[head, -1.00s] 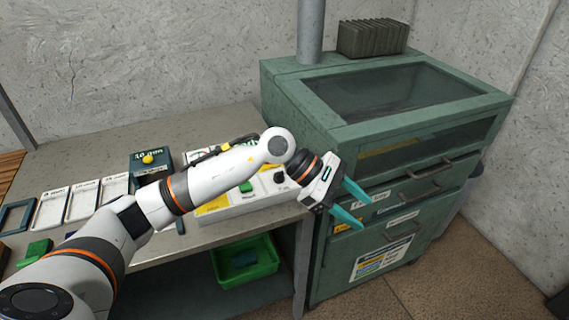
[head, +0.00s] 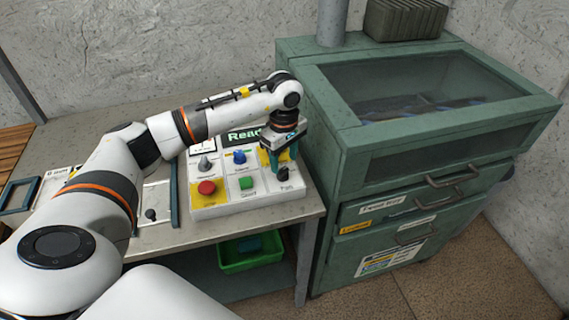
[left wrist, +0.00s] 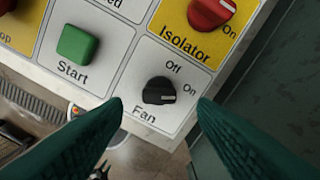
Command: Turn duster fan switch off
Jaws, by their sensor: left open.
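The fan switch is a black knob (left wrist: 159,91) labelled "Fan", with "Off" and "On" marks. In the left wrist view its white pointer line is turned toward "On". It also shows in the head view (head: 283,174) at the front right corner of the white control panel (head: 210,212). My left gripper (head: 281,165) points down over this corner. In the left wrist view its teal fingers (left wrist: 160,110) are open, one on each side of the knob and apart from it in the picture. My right gripper is not in view.
Beside the knob are a green Start button (left wrist: 78,44) and a red Isolator knob (left wrist: 210,12). The panel also holds a red button (head: 207,187) and a blue knob (head: 239,157). A green cabinet (head: 330,150) stands close on the right.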

